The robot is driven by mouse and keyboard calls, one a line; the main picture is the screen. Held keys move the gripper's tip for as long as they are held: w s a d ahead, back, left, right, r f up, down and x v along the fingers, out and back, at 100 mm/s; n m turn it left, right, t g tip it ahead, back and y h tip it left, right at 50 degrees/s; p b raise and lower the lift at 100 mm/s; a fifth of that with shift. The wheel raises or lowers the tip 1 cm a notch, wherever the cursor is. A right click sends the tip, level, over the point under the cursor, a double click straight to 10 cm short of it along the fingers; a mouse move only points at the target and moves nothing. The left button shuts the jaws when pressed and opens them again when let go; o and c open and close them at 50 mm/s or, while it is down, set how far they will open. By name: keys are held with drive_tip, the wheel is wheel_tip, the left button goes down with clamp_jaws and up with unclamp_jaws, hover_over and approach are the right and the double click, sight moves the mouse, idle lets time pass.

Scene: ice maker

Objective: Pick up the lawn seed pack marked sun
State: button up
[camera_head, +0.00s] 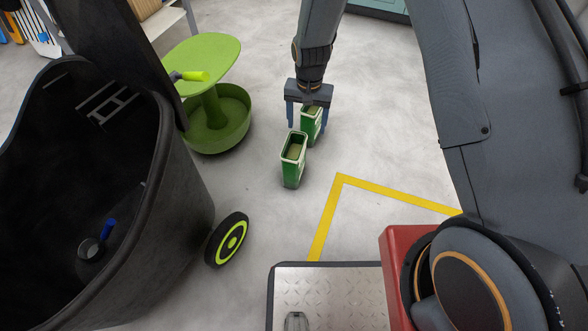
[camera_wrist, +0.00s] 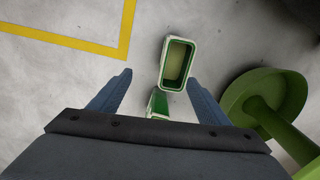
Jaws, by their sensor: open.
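Two green, open-topped packs stand upright on the floor, one behind the other. The near pack (camera_head: 292,172) also shows in the wrist view (camera_wrist: 176,64), beyond my fingertips. The far pack (camera_head: 311,128) shows in the wrist view (camera_wrist: 157,104) between the bases of my fingers, partly hidden by my gripper's body. My gripper (camera_head: 308,122) points down at the far pack, its blue fingers open on either side of it. I cannot tell whether they touch it. No sun mark is readable on either pack.
A green round-topped stand (camera_head: 205,60) with a yellow-green-handled tool (camera_head: 195,76) is left of the packs. A large black bin (camera_head: 170,220) with a wheel (camera_head: 230,240) fills the left. Yellow floor tape (camera_head: 326,215) runs in front. Floor right of the packs is clear.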

drive_tip(key=w+a+f+b, duration=0.1)
drive_tip(key=f+b, duration=0.3)
drive_tip(key=f, duration=0.6)
drive_tip(key=w+a+f+b, duration=0.1)
drive_tip(key=a+f+b, duration=0.2)
drive_tip(key=f, duration=0.7)
drive_tip(key=shift+m+b, duration=0.3)
drive_tip(key=shift+b, duration=0.2)
drive_tip(key=c, duration=1.5)
drive_tip(key=shift+r, duration=0.15)
